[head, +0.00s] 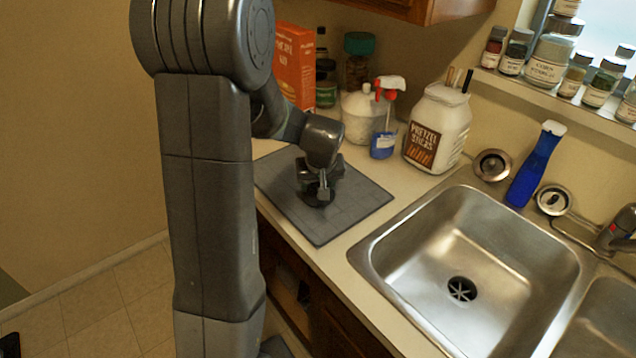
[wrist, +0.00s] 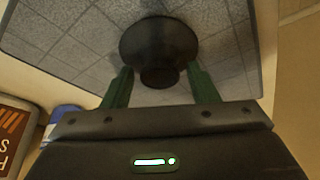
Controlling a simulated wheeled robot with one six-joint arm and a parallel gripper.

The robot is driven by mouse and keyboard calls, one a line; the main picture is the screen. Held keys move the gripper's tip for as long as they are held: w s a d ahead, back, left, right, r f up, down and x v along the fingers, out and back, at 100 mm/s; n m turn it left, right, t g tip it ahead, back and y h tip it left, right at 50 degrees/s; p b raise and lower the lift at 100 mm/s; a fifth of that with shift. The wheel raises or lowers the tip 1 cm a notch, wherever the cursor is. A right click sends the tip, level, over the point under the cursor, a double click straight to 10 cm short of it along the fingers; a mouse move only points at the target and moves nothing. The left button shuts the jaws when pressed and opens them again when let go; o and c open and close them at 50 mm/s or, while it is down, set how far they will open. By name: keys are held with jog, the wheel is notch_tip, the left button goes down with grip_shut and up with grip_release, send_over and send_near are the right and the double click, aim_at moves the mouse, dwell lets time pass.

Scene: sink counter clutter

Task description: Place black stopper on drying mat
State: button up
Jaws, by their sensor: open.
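The black stopper (wrist: 158,40) is a round dark disc with a knob towards my gripper in the wrist view. It appears to rest on the grey drying mat (wrist: 70,35), which also lies on the counter left of the sink in the head view (head: 350,213). My gripper (wrist: 160,76) is open, with one green finger on each side of the knob and a visible gap to each. In the head view my gripper (head: 318,190) is low over the middle of the mat, and it largely hides the stopper there.
Behind the mat stand an orange box (head: 294,66), a spray bottle (head: 385,118) and a pretzel jar (head: 438,128). The steel sink (head: 480,250) is to the right. A blue bottle (head: 535,165) stands between two metal strainers at its back edge.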

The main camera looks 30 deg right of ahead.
jog(key=shift+r, duration=0.1)
jog(key=shift+r+p, duration=0.2)
jog(key=shift+p, duration=0.1)
jog(key=b+v, duration=0.1)
jog(key=v, duration=1)
jog(key=shift+r, duration=0.35)
jog(key=shift+s+f, duration=0.1)
